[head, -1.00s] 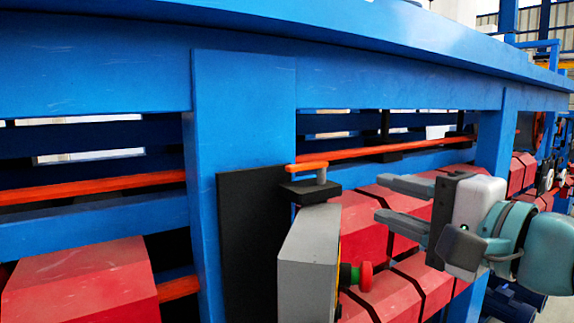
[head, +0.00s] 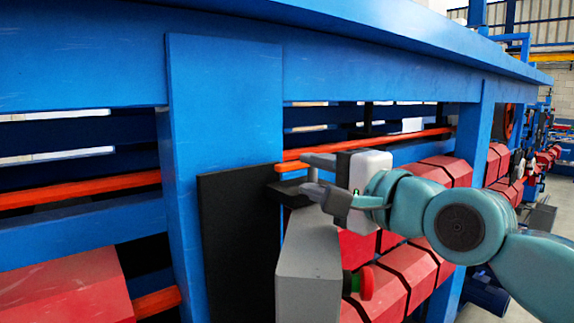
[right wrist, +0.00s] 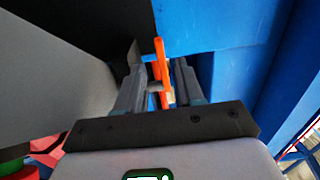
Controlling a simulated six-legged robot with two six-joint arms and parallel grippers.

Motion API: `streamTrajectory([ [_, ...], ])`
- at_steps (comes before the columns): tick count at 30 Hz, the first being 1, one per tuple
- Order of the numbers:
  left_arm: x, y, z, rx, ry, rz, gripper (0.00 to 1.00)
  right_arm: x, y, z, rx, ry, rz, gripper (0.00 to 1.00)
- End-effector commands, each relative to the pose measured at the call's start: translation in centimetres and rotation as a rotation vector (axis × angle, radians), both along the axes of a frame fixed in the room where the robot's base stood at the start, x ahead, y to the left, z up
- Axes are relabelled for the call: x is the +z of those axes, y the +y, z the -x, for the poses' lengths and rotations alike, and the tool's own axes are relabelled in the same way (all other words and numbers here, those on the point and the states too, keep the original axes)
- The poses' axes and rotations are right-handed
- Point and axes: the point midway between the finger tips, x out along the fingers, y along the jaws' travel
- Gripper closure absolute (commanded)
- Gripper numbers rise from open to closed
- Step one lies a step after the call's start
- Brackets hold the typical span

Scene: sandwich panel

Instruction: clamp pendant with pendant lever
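The pendant is a grey box (head: 308,258) in front of a black plate on a blue post. A red button with a green base (head: 362,284) is on its right side. The orange pendant lever (head: 287,167) lies above a black clamp block (head: 288,192) at the top of the pendant. My right gripper (head: 308,177) is open at the lever, one finger above the other. In the right wrist view the orange lever (right wrist: 162,72) runs between the two open fingers, with gaps visible on both sides. My left gripper is not in view.
The black plate (head: 240,245) is fixed to the blue post (head: 222,110). A blue beam (head: 390,60) runs above the gripper. Red blocks (head: 400,280) and an orange rail (head: 390,141) lie behind. Open floor shows at the far right.

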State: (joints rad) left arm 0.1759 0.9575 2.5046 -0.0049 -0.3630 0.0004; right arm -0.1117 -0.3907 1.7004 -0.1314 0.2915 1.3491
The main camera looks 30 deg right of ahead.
Motion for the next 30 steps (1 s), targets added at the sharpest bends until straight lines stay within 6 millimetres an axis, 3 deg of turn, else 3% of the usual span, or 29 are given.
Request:
streamTrajectory([
  [3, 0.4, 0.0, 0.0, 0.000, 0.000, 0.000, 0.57, 0.1, 0.2, -2.8, 0.000, 0.002, 0.000, 0.63],
  [9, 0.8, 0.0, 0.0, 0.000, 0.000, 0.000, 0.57, 0.1, 0.4, -5.9, -0.001, 0.000, 0.000, 0.63],
  [21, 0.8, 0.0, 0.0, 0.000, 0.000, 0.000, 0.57, 0.0, 0.5, -7.0, -0.001, -0.001, 0.000, 0.63],
  [25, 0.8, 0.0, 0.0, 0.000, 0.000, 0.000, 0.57, 0.0, 0.5, -6.9, -0.001, -0.001, 0.000, 1.00],
  [30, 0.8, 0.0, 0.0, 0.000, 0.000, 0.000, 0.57, 0.0, 0.5, -6.9, 0.000, 0.000, 0.000, 1.00],
])
